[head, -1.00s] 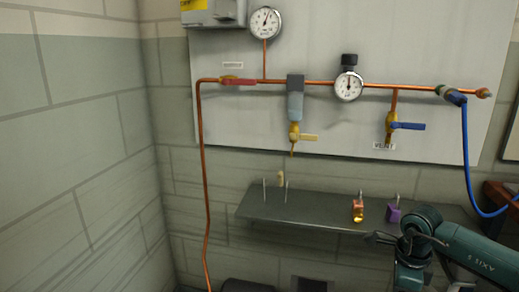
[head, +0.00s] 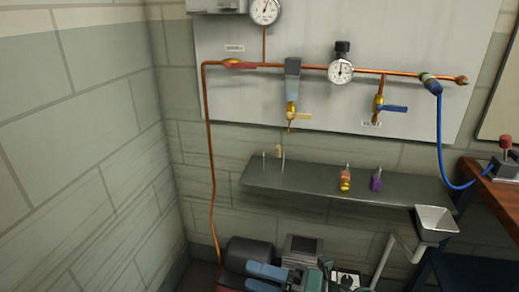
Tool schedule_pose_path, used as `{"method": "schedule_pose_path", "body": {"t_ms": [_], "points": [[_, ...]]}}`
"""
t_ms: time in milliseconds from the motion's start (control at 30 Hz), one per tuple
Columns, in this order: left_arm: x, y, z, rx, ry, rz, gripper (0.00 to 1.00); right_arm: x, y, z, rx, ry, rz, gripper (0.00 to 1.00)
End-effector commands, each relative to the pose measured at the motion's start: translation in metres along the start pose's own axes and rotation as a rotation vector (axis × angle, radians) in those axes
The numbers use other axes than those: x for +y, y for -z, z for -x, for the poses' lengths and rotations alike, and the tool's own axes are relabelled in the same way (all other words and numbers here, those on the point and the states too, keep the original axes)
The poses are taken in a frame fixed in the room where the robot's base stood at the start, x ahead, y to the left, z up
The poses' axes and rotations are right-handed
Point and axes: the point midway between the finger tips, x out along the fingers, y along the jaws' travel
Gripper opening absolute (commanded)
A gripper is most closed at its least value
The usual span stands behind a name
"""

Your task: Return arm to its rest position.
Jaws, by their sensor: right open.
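My right gripper (head: 326,268) shows only in part at the bottom edge of the head view, low in front of the wall and below the metal shelf (head: 310,190). Its jaws are apart, and I see nothing held between them. Much of the right arm is cut off by the lower frame edge. My left gripper is not in view.
An orange padlock (head: 345,181) and a purple padlock (head: 376,182) stand on the shelf. Copper pipes with gauges and valves run above. A white basin (head: 436,222) and a wooden bench (head: 492,190) are at right. A dark rounded tank (head: 247,252) sits low.

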Motion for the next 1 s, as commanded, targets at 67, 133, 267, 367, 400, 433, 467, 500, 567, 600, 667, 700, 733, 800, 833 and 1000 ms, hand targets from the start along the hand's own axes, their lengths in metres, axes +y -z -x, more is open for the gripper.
{"method": "schedule_pose_path", "body": {"t_ms": [67, 133, 267, 367, 400, 433, 467, 500, 567, 600, 667, 700, 733, 800, 833, 1000], "points": [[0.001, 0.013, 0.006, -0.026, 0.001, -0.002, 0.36, 0.023, -0.011, 0.007, -0.222, -0.086, -0.274, 0.59], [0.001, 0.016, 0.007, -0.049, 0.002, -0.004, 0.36, 0.024, -0.022, 0.024, -0.420, -0.141, -0.520, 0.59], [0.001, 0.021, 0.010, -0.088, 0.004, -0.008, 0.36, 0.000, -0.024, 0.074, -0.779, -0.197, -0.983, 0.59], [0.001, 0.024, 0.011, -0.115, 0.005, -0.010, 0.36, -0.026, -0.001, 0.115, -1.014, -0.207, -1.300, 0.59], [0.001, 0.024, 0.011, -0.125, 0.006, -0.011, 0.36, -0.035, 0.011, 0.128, -1.092, -0.207, -1.408, 0.59], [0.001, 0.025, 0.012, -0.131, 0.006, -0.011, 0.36, -0.041, 0.020, 0.138, -1.143, -0.206, -1.479, 0.59], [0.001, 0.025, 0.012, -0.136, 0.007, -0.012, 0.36, -0.046, 0.029, 0.146, -1.188, -0.203, -1.543, 0.59], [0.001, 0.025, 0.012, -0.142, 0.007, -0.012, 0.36, -0.052, 0.041, 0.155, -1.240, -0.201, -1.617, 0.59], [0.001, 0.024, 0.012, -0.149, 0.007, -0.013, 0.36, -0.058, 0.054, 0.164, -1.294, -0.198, -1.697, 0.59], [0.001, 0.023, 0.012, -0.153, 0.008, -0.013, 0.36, -0.061, 0.061, 0.168, -1.319, -0.195, -1.735, 0.59], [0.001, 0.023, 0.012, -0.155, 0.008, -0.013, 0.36, -0.064, 0.067, 0.172, -1.341, -0.192, -1.768, 0.59], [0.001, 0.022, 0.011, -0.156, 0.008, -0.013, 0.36, -0.065, 0.069, 0.173, -1.348, -0.191, -1.779, 0.59], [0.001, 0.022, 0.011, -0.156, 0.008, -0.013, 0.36, -0.066, 0.069, 0.174, -1.351, -0.191, -1.783, 0.59], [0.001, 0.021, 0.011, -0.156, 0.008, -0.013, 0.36, -0.066, 0.069, 0.174, -1.351, -0.190, -1.783, 0.59], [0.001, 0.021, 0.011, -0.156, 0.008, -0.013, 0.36, -0.066, 0.069, 0.174, -1.350, -0.190, -1.782, 0.59], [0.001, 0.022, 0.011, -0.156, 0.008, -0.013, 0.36, -0.066, 0.069, 0.173, -1.348, -0.189, -1.780, 0.59]]}}
